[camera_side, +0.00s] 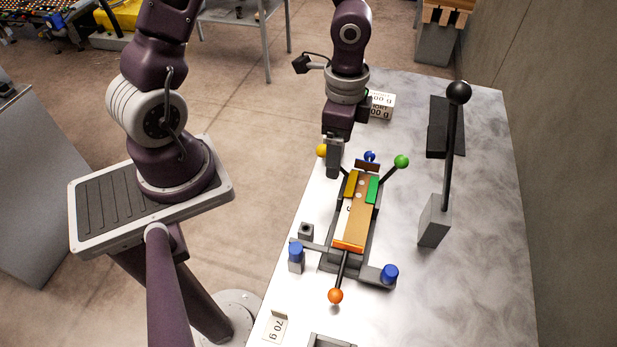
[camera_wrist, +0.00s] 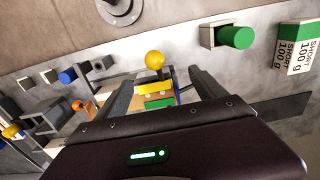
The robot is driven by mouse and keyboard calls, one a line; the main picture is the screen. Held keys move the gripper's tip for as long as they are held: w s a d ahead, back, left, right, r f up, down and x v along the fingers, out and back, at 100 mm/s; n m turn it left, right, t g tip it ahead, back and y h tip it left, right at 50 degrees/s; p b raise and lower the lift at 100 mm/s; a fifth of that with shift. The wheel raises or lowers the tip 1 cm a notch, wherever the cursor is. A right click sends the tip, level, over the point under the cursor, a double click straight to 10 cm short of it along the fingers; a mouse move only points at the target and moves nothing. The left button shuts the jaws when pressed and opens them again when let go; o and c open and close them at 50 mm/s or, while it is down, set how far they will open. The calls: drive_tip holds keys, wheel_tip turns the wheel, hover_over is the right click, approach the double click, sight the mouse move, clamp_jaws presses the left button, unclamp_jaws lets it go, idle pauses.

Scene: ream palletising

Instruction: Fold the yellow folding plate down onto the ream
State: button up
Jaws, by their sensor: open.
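The tan ream (camera_side: 359,222) lies in a dark fixture on the table. The yellow folding plate (camera_side: 351,184) is at the far left of the ream, beside the green plate (camera_side: 373,190); I cannot tell whether the yellow plate lies flat. Its lever ends in a yellow ball (camera_side: 322,150), sticking out to the left. My gripper (camera_side: 334,174) points down beside this ball, at the fixture's far left. In the wrist view my gripper is open and empty, with the yellow ball (camera_wrist: 154,60) ahead of the gap between the fingers and the yellow plate (camera_wrist: 152,88) beyond.
A green ball lever (camera_side: 401,161) and a blue ball (camera_side: 370,156) stand at the fixture's far end. An orange plate (camera_side: 348,246) with an orange ball (camera_side: 335,296) is at the near end. A tall black-knobbed lever (camera_side: 458,93) rises at right. Clear table lies between.

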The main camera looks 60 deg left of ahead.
wheel_tip(320, 180, up, 7)
idle(0.5)
drive_tip(key=s+r+n+t, duration=0.5)
drive_tip(key=s+r+n, duration=0.4)
drive_tip(key=s+r, duration=0.4)
drive_tip(key=shift+s+a+r+t, duration=0.3)
drive_tip(key=shift+s+a+r, duration=0.05)
drive_tip(key=shift+s, duration=0.1)
drive_tip(key=shift+w, duration=0.1)
